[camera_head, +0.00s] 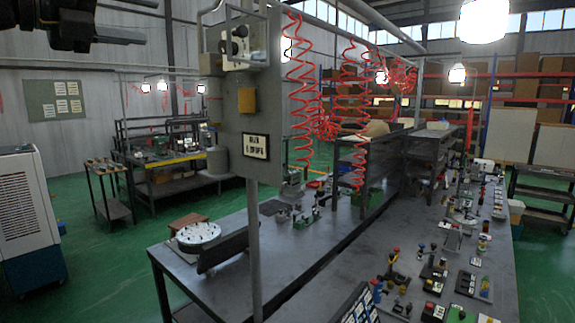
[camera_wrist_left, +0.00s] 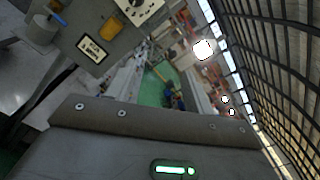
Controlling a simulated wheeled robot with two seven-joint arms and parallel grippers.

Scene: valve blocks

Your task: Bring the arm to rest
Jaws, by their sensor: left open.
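My left gripper (camera_head: 115,22) is a dark shape high in the top left corner of the head view, partly cut off by the frame. It is open, with nothing seen between its jaws, and appears well apart from the benches. In the left wrist view the scene is tilted, and a dark grey part with screws and a green light fills the bottom. My right gripper is in neither view. Small valve blocks and fittings (camera_head: 437,270) stand on the right side of the long grey workbench (camera_head: 330,262).
A grey panel (camera_head: 251,95) on a post stands in front of the workbench; it also shows in the left wrist view (camera_wrist_left: 92,48). Red coiled hoses (camera_head: 303,85) hang beside it. A white round fixture (camera_head: 198,235) sits on the bench's left end. Green floor (camera_head: 110,270) is open at left.

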